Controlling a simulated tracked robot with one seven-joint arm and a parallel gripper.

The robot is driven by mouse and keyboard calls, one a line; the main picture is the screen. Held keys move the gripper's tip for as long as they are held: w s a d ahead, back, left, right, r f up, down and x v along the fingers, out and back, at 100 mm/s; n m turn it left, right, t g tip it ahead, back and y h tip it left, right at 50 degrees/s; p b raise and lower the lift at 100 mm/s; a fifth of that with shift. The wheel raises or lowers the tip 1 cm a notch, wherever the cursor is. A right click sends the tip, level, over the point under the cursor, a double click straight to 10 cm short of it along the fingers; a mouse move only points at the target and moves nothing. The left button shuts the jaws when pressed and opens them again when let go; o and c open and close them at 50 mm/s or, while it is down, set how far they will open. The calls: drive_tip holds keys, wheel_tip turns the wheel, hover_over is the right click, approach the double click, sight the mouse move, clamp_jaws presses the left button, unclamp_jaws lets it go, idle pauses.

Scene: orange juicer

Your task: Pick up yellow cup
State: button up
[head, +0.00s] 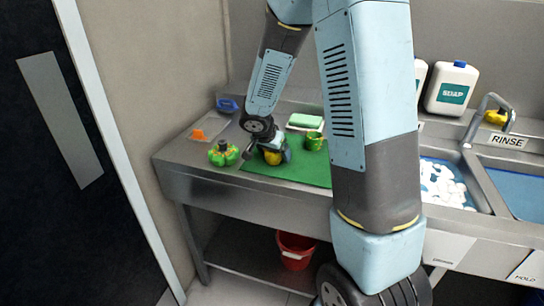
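The yellow cup (272,158) is on or just above the green mat (303,173), near its left end. It is small in the head view and partly hidden by my gripper (266,148). My gripper reaches down from above and overlaps the cup in the picture. I cannot tell whether the fingers touch the cup, or whether they are open or shut.
A green cup (314,141) stands right of the yellow cup, with a green-and-white sponge (304,122) behind. A green-and-orange object (223,153) sits left of the mat. Farther right are a sink faucet (489,112) and a soap jug (452,89).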

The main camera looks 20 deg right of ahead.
drive_tip(key=c, duration=0.8)
drive_tip(key=shift+r, duration=0.1)
